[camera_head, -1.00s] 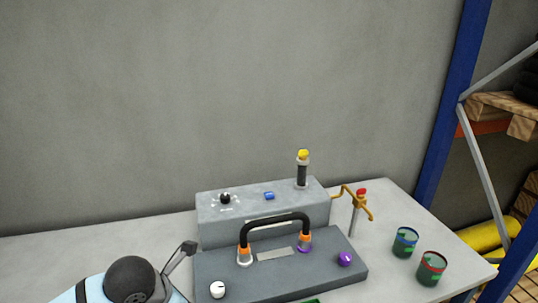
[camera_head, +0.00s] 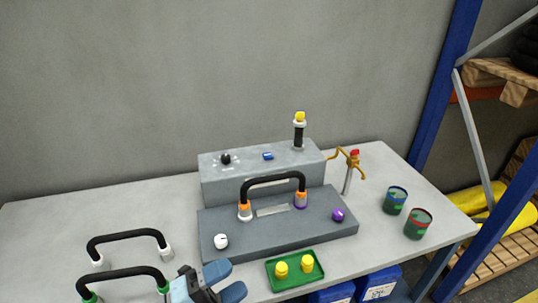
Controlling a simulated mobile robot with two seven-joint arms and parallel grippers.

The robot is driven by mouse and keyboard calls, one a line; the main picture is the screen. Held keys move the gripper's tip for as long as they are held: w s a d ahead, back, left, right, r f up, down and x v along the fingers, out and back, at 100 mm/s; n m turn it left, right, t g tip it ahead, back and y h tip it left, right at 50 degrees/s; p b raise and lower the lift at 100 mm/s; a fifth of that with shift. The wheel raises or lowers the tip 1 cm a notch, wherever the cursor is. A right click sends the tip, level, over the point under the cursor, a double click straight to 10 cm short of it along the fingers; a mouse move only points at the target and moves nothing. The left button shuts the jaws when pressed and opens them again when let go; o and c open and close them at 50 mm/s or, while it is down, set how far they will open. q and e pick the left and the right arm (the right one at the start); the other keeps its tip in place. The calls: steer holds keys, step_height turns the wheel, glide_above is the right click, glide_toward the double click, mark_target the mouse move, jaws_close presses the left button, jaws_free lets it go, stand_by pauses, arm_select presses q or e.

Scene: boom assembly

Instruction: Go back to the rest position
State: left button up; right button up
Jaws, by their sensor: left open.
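My left gripper (camera_head: 228,281) shows at the bottom edge, with its two blue fingers apart and nothing seen between them. It is in front of the grey machine base (camera_head: 328,224) and left of the green tray (camera_head: 272,281). A black hose (camera_head: 272,181) with orange collars arches over the base, one end on a white fitting and the other on a purple one. My right gripper is not in view.
Two loose black hoses, one with white ends (camera_head: 125,236) and one with green ends (camera_head: 122,273), stand at the left. The tray holds two yellow pieces (camera_head: 281,269). Two cans, one blue-rimmed (camera_head: 395,201) and one red-rimmed (camera_head: 417,225), stand at the right. Bare table (camera_head: 55,212) lies far left.

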arm_select(q)
steer(key=a+f+n+t+y, duration=0.8)
steer(key=f+n+y, duration=0.45)
steer(key=n, duration=0.65)
steer(key=s+a+f+n+g+y+p, duration=0.1)
steer(key=s+a+f+n+g+y, duration=0.2)
steer(key=s+f+n+g, duration=0.3)
step_height(320, 180, down, 6)
steer(key=shift+s+a+r, duration=0.1)
steer(key=shift+s+a, duration=0.5)
steer(key=shift+s, duration=0.55)
